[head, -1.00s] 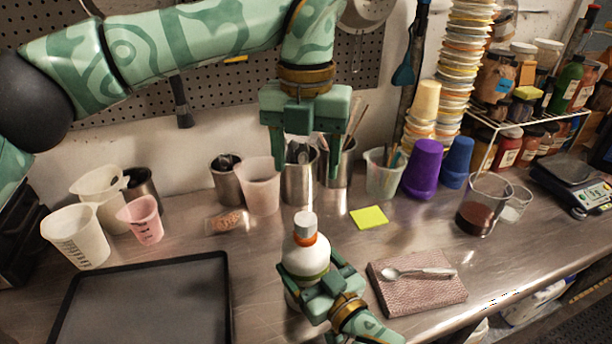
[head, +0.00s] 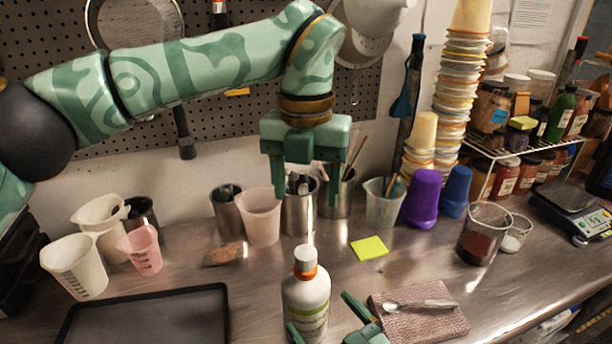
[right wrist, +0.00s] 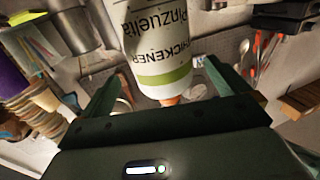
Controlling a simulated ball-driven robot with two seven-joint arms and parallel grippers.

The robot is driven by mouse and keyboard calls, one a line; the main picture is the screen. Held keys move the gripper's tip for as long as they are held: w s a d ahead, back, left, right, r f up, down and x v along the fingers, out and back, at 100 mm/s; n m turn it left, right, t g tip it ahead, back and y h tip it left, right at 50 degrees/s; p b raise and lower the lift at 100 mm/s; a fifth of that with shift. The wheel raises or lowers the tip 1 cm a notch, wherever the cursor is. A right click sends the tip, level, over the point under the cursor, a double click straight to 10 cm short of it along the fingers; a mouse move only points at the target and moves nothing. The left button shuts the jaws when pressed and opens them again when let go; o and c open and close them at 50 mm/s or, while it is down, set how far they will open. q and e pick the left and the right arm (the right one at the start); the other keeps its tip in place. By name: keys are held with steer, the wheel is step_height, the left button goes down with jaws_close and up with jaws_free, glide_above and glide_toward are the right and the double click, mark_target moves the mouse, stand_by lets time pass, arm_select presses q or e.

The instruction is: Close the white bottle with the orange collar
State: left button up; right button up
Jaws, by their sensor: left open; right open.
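The white bottle (head: 306,297) stands upright on the steel bench, with a green band on its label. Its orange collar (head: 306,269) sits at the neck, with a whitish cap (head: 305,253) on top. My right gripper (head: 322,317) is open at the bottle's lower front right. In the right wrist view the bottle (right wrist: 160,50) appears upside down, ahead of and between my spread right fingers (right wrist: 163,82); I see no finger clearly touching it. My left gripper (head: 307,193) is open, pointing down and empty, above the cap in the picture.
A pink textured pad (head: 425,320) with a spoon (head: 420,304) lies right of the bottle. A black tray (head: 145,294) is at front left. Cups and metal containers line the back. A yellow note (head: 369,248) lies behind right, with bare bench around it.

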steer(key=v, duration=1)
steer(key=shift+s+p, duration=0.25)
steer(key=shift+p, duration=0.05)
steer(key=shift+d, duration=0.1)
